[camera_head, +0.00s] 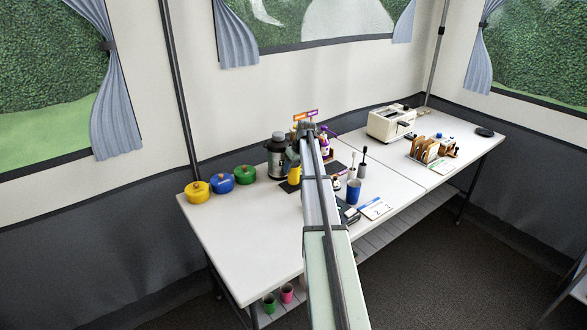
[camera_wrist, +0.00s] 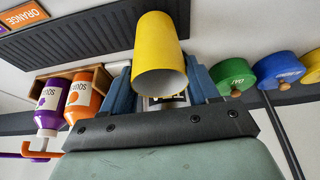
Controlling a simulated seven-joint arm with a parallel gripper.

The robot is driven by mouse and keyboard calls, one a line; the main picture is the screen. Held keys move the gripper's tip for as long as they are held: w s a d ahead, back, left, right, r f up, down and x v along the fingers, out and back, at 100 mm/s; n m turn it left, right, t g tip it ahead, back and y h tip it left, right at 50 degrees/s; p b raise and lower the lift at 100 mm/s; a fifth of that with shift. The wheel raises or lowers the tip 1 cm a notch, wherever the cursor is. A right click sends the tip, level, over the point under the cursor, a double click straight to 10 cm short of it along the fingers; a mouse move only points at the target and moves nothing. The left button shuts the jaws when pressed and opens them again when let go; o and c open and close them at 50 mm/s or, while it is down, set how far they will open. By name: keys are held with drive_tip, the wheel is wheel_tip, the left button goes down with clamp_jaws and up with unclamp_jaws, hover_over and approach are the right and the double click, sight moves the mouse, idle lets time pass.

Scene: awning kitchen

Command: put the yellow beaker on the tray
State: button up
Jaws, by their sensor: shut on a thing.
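The yellow beaker (camera_wrist: 160,45) is between the blue fingers of my gripper (camera_wrist: 167,85) in the wrist view, with its open mouth toward the camera. The tray looks to be the dark ribbed slab (camera_wrist: 75,42) behind the beaker in the wrist view. In the head view the dark tray (camera_head: 288,187) shows at the beaker's lower end, and my arm hides much of it. I cannot tell whether the beaker touches it.
Yellow (camera_head: 197,191), blue (camera_head: 221,182) and green (camera_head: 244,174) pots line the left back. A blue cup (camera_head: 354,191) stands right of my arm. Squeeze bottles (camera_wrist: 82,100) sit in a wooden box. The table's front left is clear.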

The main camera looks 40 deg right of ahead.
drive_tip(key=shift+f, duration=0.6)
drive_tip(key=shift+f, duration=0.15)
drive_tip(key=o, duration=1)
drive_tip(key=shift+o, duration=0.2)
drive_tip(key=v, duration=1.2)
